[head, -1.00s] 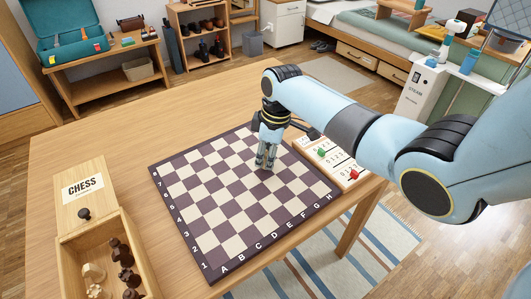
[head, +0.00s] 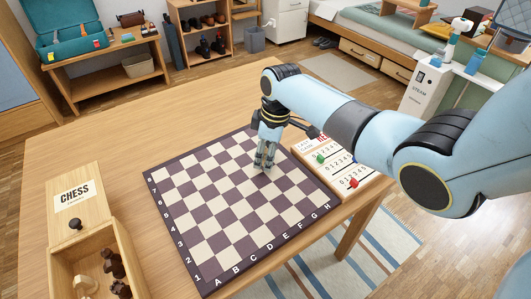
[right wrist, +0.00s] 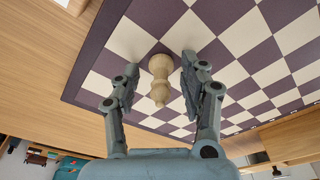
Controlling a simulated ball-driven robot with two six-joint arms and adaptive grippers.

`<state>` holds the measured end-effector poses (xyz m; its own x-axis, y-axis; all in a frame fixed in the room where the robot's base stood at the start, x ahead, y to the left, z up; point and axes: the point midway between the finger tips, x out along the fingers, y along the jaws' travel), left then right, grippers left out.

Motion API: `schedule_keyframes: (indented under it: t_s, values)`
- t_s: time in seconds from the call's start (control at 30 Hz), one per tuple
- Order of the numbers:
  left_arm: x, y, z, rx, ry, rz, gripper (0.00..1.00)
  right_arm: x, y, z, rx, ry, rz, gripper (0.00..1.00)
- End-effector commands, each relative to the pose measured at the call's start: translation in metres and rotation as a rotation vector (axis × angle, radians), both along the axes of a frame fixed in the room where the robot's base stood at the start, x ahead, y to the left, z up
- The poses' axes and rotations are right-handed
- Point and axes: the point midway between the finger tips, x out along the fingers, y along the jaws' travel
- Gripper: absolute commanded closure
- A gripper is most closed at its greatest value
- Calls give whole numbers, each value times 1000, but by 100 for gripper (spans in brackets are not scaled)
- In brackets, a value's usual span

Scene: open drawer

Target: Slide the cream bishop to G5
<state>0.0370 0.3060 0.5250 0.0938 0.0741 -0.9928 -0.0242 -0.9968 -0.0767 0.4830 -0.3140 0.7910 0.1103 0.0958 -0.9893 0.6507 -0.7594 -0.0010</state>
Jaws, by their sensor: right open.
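The cream bishop (right wrist: 159,76) stands on the chessboard (right wrist: 226,20) between the two open fingers of my right gripper (right wrist: 159,66) in the right wrist view. A small gap shows on each side of it. In the head view the right gripper (head: 264,167) points down over the far right half of the chessboard (head: 208,288) and its fingers mostly hide the bishop; I cannot tell its exact square. No other piece shows on the board. My left gripper is not in view.
A wooden chess box (head: 58,264) with several dark and cream pieces stands at the left. A counter board with a green and a red slider (head: 333,163) lies right of the chessboard, under my right arm. The table's left and back areas are clear.

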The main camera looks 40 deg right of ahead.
Motion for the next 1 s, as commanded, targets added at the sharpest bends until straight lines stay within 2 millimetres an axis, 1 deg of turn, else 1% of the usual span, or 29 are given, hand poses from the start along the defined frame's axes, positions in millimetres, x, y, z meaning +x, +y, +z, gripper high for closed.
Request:
schedule_keyframes:
  t_s: [0.23, 0.37, 0.47, 0.7, 0.8, 0.9, 1.0]
  values:
    - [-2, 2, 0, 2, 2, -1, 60, 1, 0, 2, 1, -2, 0, 55]
    - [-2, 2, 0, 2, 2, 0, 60, 1, -1, 11, 1, -4, 1, 55]
    - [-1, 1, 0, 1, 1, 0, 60, -1, -2, 28, 1, -6, 1, 55]
    - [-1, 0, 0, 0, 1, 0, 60, -7, -8, 79, -1, -6, 1, 55]
    - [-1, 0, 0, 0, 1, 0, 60, -10, -10, 97, 0, -4, 1, 55]
    - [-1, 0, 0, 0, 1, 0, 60, -11, -11, 109, 0, -2, 1, 55]
    - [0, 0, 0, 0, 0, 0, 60, -12, -12, 116, 0, -1, 0, 55]
